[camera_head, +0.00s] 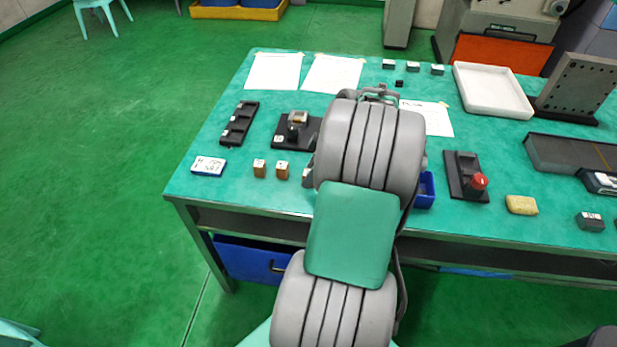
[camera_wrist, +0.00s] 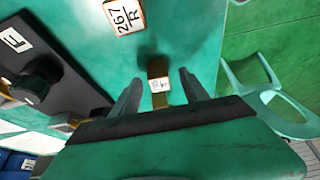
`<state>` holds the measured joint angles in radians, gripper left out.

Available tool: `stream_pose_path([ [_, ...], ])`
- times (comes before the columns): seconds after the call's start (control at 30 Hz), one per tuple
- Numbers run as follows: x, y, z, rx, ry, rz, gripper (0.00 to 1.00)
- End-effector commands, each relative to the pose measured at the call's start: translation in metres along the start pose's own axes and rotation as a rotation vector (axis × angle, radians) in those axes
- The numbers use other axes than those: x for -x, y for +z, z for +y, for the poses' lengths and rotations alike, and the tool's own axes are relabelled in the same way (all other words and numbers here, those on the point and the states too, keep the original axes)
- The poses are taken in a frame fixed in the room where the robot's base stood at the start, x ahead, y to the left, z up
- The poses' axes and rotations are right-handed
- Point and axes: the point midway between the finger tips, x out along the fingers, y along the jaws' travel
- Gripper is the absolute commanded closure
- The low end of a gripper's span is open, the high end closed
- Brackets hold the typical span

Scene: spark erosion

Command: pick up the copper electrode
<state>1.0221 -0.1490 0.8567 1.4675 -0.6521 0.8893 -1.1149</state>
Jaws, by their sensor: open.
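In the wrist view a brown, copper-coloured block (camera_wrist: 158,68) with a small white label lies between the two fingers of my gripper (camera_wrist: 160,92). The fingers are apart, one on each side of it; I cannot tell whether either touches it. A second block (camera_wrist: 125,16) with brown sides and a label reading 267 R stands beyond it. In the head view two small brown labelled blocks (camera_head: 260,169) (camera_head: 282,171) stand side by side near the table's front edge. My arm hides the gripper there, so I cannot tell which block is between the fingers.
A dark fixture (camera_head: 288,134) holding a small piece stands behind the blocks. A dark slotted rack (camera_head: 239,124) and a labelled plate (camera_head: 208,166) are to the left. A grey block (camera_head: 306,178) is partly hidden by my arm. A blue bin (camera_head: 425,190) is to the right.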

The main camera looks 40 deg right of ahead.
Motion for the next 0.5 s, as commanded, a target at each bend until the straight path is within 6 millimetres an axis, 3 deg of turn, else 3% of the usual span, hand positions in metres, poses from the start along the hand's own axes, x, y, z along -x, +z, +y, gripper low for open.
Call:
stream_pose_path([
  [0.27, -0.0069, 0.0002, 0.0007, -0.002, 0.003, -0.001, 0.47],
  [0.5, -0.0067, 0.0002, 0.0006, -0.002, 0.002, -0.001, 0.67],
])
